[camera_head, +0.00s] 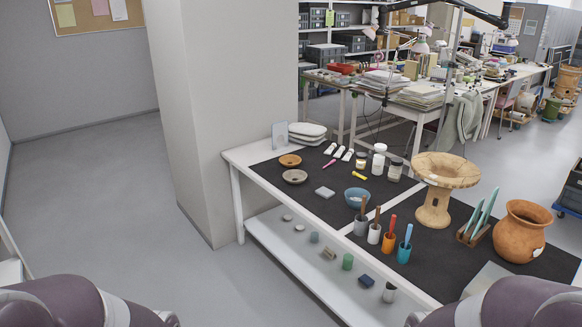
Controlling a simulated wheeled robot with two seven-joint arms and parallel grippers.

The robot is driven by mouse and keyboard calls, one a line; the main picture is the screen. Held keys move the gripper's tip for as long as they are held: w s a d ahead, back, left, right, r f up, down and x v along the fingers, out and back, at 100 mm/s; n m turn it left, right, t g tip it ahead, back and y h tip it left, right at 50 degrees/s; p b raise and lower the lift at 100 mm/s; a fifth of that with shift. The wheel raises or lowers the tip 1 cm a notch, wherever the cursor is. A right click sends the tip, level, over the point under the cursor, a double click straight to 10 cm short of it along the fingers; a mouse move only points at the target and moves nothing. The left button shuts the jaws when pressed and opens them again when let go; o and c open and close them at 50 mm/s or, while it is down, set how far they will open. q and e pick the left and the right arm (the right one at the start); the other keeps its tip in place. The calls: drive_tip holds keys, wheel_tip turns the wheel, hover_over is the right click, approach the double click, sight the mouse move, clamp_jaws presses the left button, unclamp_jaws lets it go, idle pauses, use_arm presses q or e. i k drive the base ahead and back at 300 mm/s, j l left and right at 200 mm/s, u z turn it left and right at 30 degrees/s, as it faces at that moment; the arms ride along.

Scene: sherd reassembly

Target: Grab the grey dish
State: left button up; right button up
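A small grey dish (295,177) lies on the dark mat of the white table (235,157), near its far left end. A brown-orange dish (290,160) sits just behind it. The grey dish looks shallow and round, and nothing covers it. Purple-grey parts of my arms show at the bottom left and bottom right edges, well short of the dish. Neither of my grippers is in view.
A pillar (226,110) rises behind the table's left end. Floor at left is clear.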

sight(300, 176)
drive_tip(key=i+j+z, duration=0.35)
drive_tip(key=i+j, duration=0.15)
drive_tip(key=i, duration=0.5)
drive_tip(key=i+j+z, duration=0.35)
drive_tip(key=i+j, duration=0.4)
drive_tip(key=i, duration=0.2)
drive_tip(key=i+j+z, duration=0.35)
drive_tip(key=i+j, duration=0.45)
drive_tip(key=j, duration=0.15)
